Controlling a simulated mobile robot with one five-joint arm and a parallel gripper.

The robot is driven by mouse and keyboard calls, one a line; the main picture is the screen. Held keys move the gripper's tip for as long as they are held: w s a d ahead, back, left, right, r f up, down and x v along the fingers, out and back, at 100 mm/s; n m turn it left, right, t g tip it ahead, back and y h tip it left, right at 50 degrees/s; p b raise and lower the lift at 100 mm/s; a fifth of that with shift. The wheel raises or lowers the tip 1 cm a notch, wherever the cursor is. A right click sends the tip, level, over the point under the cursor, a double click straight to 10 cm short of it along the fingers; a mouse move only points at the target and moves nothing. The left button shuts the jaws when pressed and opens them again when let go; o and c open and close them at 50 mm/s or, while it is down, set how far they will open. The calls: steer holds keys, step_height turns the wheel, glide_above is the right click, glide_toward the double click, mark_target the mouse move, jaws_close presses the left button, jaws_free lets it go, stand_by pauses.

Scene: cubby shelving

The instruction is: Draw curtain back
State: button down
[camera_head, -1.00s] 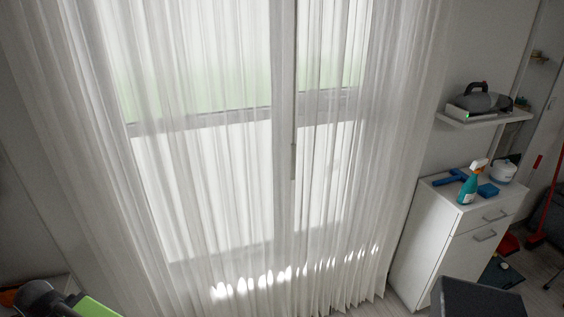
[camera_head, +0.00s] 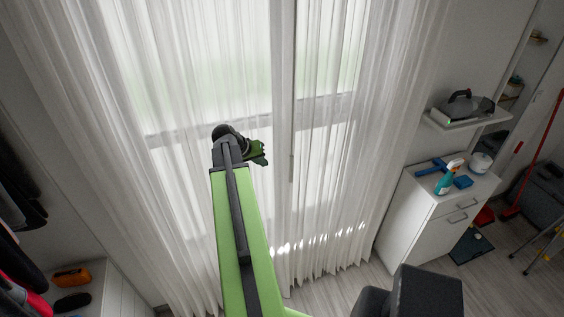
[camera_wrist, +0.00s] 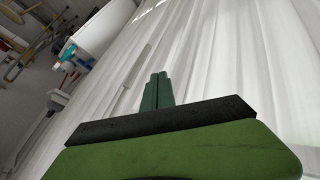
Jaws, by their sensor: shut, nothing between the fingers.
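A white sheer curtain (camera_head: 335,185) hangs across the tall window in long folds, down to near the floor. It also fills the right of the wrist view (camera_wrist: 235,60). My gripper (camera_head: 260,153) is in front of the curtain, left of the window's middle upright. In the wrist view its green fingers (camera_wrist: 158,88) are together with nothing between them, pointing along the curtain. I cannot tell whether they touch the cloth. A thin pale rod (camera_wrist: 134,78) shows beside the fingers in the wrist view.
A white cabinet (camera_head: 425,215) stands to the right, with a spray bottle (camera_head: 449,177) and blue items on top. A wall shelf (camera_head: 466,121) holds a grey appliance. Dark clothes (camera_head: 18,190) and a white bench (camera_head: 98,285) are at left. Some floor is clear at lower right.

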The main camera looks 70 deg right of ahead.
mark_target(274, 172)
steer(key=b+x, duration=0.9)
steer(key=x, duration=0.2)
steer(key=shift+w+a+f, duration=0.1)
steer(key=shift+a+f, duration=0.05)
steer(key=shift+f, duration=0.15)
steer(key=shift+s+d+r+p, duration=0.25)
steer(key=shift+s+r+p, duration=0.05)
steer(key=shift+s, duration=0.3)
steer(key=shift+s+d+r+p, duration=0.25)
steer(key=shift+s+r, duration=0.05)
steer(key=shift+s, duration=0.35)
steer(key=shift+s+d, duration=0.25)
steer(key=shift+s, duration=0.2)
